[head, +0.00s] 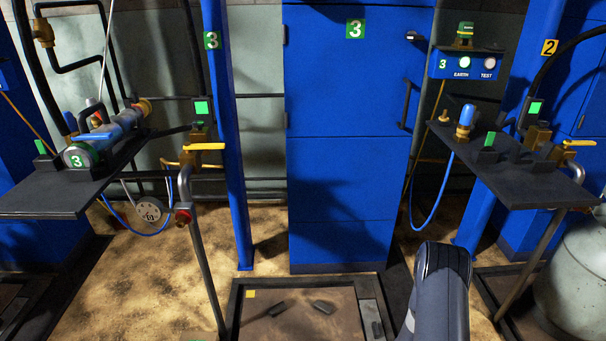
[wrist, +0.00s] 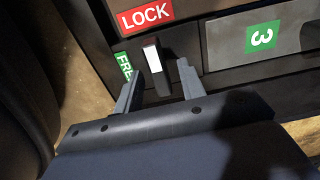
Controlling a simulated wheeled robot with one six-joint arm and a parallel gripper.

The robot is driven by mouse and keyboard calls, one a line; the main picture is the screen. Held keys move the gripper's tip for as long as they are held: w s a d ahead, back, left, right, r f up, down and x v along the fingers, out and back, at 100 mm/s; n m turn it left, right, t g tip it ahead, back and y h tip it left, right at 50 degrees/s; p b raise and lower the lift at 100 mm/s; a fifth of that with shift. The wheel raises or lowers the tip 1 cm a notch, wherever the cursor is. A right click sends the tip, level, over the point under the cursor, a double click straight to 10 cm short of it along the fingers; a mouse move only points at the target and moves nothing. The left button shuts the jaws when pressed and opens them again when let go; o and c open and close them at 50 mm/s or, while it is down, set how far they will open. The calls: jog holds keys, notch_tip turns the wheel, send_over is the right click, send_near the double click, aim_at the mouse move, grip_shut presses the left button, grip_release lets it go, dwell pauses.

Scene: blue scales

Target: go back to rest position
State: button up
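My gripper (wrist: 160,70) shows in the wrist view with its two grey fingers apart, one on each side of a black lever with a white tip (wrist: 152,56). Gaps show between the lever and both fingers, so the gripper looks open and holds nothing. The lever stands beside a red LOCK label (wrist: 145,14) and a partly hidden green FREE label (wrist: 124,66). In the head view my dark arm (head: 440,290) rises at the bottom right of centre. My gripper is out of sight there.
A blue cabinet marked 3 (head: 335,170) stands in the middle. A black shelf with a valve assembly (head: 40,198) is at left. Another shelf (head: 530,188) is at right, near a grey tank (head: 575,270). A black-framed floor platform (head: 236,300) lies in front of the cabinet.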

notch_tip(320, 180, up, 11)
jog(key=p, duration=0.5)
notch_tip(320, 180, down, 12)
jog(key=b, duration=0.5)
jog(key=shift+b, duration=0.4)
jog(key=shift+r+p, duration=0.5)
jog(key=n+p, duration=0.1)
jog(key=n, duration=0.4)
jog(key=shift+r+p, duration=0.1)
jog(key=shift+p, duration=0.2)
jog(key=n+p, duration=0.1)
jog(key=n, duration=0.3)
jog(key=shift+p, duration=0.3)
